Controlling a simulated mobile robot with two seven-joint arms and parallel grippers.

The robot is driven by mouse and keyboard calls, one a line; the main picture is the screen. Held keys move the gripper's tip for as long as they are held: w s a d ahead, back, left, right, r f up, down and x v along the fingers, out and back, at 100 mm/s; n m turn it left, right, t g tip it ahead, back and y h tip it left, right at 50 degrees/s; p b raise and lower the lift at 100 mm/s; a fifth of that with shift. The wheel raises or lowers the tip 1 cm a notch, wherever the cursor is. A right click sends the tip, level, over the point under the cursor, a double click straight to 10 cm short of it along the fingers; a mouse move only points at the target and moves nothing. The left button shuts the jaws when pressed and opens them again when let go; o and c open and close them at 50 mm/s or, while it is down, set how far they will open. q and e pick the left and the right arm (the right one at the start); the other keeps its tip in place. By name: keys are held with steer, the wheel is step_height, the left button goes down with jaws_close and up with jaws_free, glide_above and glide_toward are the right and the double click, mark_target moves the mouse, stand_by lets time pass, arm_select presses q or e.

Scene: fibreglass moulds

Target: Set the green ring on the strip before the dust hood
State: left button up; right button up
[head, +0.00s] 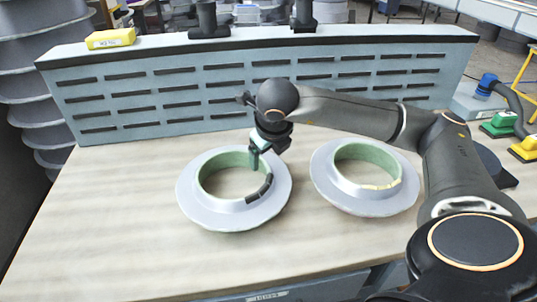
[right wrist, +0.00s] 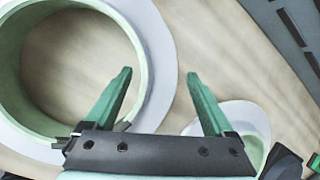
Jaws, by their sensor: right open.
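Two pale grey flanged rings with green inner walls lie flat on the bench. The left ring (head: 203,212) has a black mark on its front right inner edge; the right ring (head: 340,196) has a cream mark at its front. I cannot tell which one is the green ring. My right gripper (head: 254,160) is open and empty at the far right edge of the left ring. In the right wrist view, the ring at left (right wrist: 157,40) reaches between its fingers (right wrist: 160,73). The slotted blue-grey dust hood (head: 140,95) stands behind, with a bare bench strip (head: 120,153) before it.
A yellow block (head: 110,39) and black fittings (head: 208,20) sit on top of the hood. Green (head: 497,125) and yellow (head: 525,148) tools lie at the right end. The left front of the wooden bench (head: 100,240) is clear. My right arm crosses above the right ring.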

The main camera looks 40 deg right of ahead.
steer(key=v, duration=1.1)
steer(key=shift+p, duration=0.4)
